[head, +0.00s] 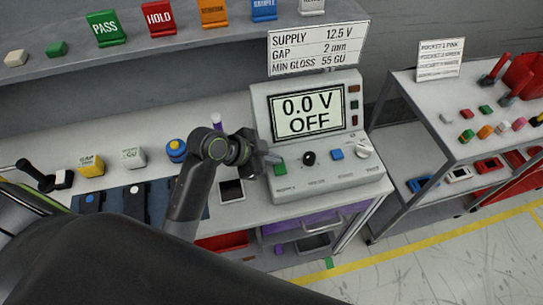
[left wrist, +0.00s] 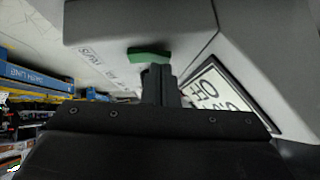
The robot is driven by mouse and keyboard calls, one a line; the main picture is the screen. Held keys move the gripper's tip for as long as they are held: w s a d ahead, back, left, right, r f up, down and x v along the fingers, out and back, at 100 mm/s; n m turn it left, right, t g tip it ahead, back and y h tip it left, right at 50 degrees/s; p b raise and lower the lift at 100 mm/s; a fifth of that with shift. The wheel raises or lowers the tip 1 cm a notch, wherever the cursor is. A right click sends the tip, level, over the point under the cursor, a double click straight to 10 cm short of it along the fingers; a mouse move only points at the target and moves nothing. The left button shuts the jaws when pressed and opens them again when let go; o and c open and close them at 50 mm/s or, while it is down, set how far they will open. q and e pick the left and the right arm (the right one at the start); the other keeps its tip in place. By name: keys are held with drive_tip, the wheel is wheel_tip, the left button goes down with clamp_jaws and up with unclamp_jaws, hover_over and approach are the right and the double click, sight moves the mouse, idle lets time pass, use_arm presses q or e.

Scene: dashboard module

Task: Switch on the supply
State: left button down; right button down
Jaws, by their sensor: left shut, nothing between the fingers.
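The supply unit (head: 325,182) stands on the bench, and its screen (head: 308,113) reads "0.0 V OFF". Its sloped panel has a green button (head: 280,169) at the left, a black knob, a blue button and a pale dial. My left gripper (head: 272,158) is shut and empty, with its tip close to the green button. In the left wrist view the green button (left wrist: 149,55) shows just beyond the shut fingers (left wrist: 160,84). I cannot tell whether the tip touches it. My right gripper is not in view.
A sign (head: 317,47) above the unit reads supply 12.5 V. Gauges and blocks stand on the bench to the left, including a yellow block (head: 91,165). A shelf behind holds coloured signs. A second grey rack (head: 465,123) with small parts stands at the right, past a floor gap.

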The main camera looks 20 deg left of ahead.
use_arm(q)
drive_tip(key=shift+w+a+g+p, duration=0.1)
drive_tip(key=shift+g+p, duration=0.2)
drive_tip(key=shift+p, duration=0.2)
drive_tip(key=shift+f, duration=0.2)
drive_tip(key=shift+s+d+r, duration=0.1)
drive_tip(key=shift+s+d, duration=0.4)
drive_tip(key=shift+s, duration=0.2)
